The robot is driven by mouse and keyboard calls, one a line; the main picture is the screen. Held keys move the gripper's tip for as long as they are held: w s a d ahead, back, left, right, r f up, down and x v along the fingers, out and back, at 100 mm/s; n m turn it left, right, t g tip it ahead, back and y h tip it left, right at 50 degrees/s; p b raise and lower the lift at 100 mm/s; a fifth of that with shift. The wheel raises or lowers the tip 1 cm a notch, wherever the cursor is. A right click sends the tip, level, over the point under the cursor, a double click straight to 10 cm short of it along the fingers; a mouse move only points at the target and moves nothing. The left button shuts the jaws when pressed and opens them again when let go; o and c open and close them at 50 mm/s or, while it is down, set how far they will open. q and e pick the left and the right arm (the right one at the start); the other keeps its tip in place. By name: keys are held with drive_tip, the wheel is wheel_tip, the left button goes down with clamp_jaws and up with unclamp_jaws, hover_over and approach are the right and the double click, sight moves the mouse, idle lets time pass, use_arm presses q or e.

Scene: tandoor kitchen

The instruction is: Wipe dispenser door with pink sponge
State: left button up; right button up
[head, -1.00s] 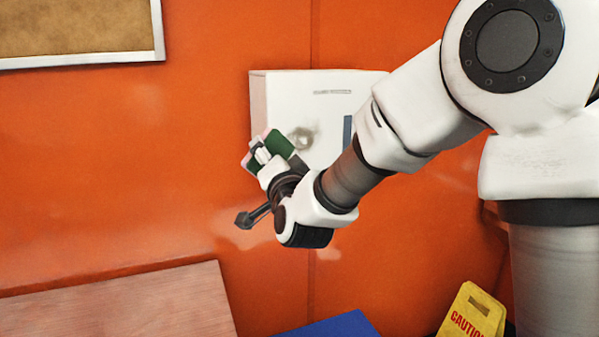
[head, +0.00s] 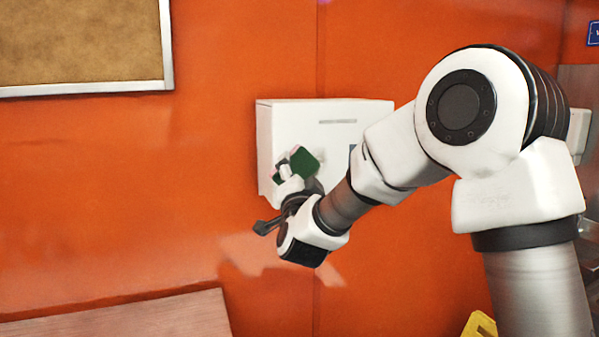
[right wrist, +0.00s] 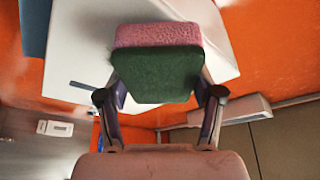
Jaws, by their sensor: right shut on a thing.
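The dispenser (head: 350,118) is a white box on the orange wall; its white front also shows in the right wrist view (right wrist: 82,60). A faint grey smudge (head: 320,154) shows on its front beside the sponge. The sponge, with a green side (head: 304,163), also shows in the right wrist view with a pink layer (right wrist: 157,34). My right gripper (head: 289,175) is shut on the sponge and holds it in front of the dispenser's front, at its left part. I cannot tell whether the sponge touches it. My left gripper is not in view.
A framed cork board (head: 80,45) hangs at the upper left. A wooden surface (head: 120,318) is at the lower left. A yellow sign (head: 480,326) shows at the bottom right. The wall left of the dispenser is clear.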

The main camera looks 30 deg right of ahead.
drive_tip(key=shift+w+d, duration=0.2)
drive_tip(key=shift+w, duration=0.7)
idle(0.5)
